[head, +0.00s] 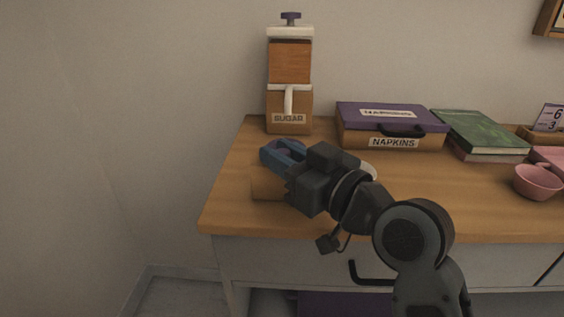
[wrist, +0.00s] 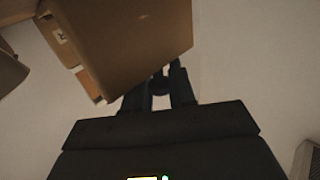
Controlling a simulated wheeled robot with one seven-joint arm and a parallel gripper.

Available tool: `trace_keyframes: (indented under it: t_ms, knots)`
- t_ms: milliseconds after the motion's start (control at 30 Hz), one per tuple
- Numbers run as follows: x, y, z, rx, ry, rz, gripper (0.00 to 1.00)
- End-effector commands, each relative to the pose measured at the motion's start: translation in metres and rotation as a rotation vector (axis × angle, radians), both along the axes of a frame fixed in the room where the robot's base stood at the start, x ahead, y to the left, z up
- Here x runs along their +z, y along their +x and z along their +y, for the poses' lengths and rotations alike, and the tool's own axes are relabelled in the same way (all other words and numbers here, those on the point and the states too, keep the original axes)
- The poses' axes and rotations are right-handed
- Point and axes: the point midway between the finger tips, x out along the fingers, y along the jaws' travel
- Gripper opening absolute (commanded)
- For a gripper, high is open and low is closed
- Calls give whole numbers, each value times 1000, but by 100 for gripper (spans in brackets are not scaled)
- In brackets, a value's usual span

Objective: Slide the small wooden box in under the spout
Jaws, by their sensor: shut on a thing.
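The sugar dispenser (head: 290,60) stands at the back left of the counter. Its white spout (head: 289,98) points down over the SUGAR label. The small wooden box (head: 266,184) shows as a tan block in front of the dispenser, mostly hidden behind my gripper. My dark fingers (wrist: 160,88) there are closed around a dark round piece, seemingly a knob.
A purple-lidded napkin box (head: 392,125) stands right of the dispenser, with a green book (head: 479,132) beyond it. A pink cup (head: 537,182) is at the far right. A pale round thing shows partly behind my wrist. The counter's left edge is close to the box.

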Motion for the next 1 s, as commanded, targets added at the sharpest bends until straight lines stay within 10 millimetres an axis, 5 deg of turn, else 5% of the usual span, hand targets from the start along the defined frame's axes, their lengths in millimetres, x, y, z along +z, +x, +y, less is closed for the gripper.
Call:
trace_keyframes:
  t_ms: [133,167,400,733,1000]
  knots:
    - [-1,0,0,0,-1,2,0]
    - [-1,0,0,0,-1,2,26]
    - [0,0,0,0,-1,1,48]
    - [0,-5,-5,-1,-1,1,48]
    - [-1,-35,-33,-2,1,2,48]
